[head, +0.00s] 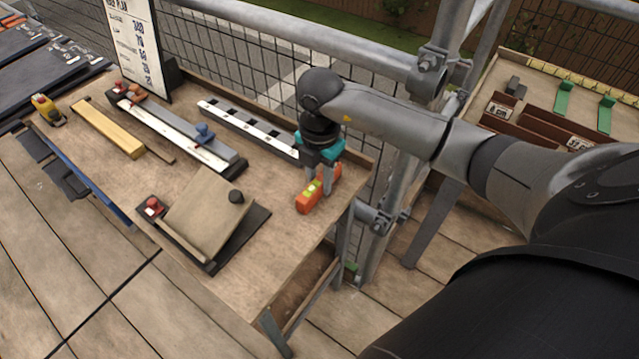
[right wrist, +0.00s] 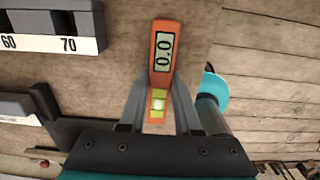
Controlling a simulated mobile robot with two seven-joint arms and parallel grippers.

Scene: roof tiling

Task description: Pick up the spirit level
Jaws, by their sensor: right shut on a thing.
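The spirit level is a short orange bar (head: 317,190) at the right end of the workbench (head: 262,262). In the right wrist view the level (right wrist: 164,40) shows a display reading 0.0 and a yellow-green vial. My right gripper (head: 321,180) comes down over it from above. In the right wrist view the fingers of my right gripper (right wrist: 160,105) are closed on the level's sides near the vial. I cannot tell whether the level still touches the bench. My left gripper is not in view.
A white slotted rail (head: 250,130) lies behind the level. A board on a dark base (head: 208,215) lies to its left. A yellow block (head: 107,127) and a grey bar on a white rule (head: 180,130) lie farther left. Scaffold poles (head: 385,215) stand close on the right.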

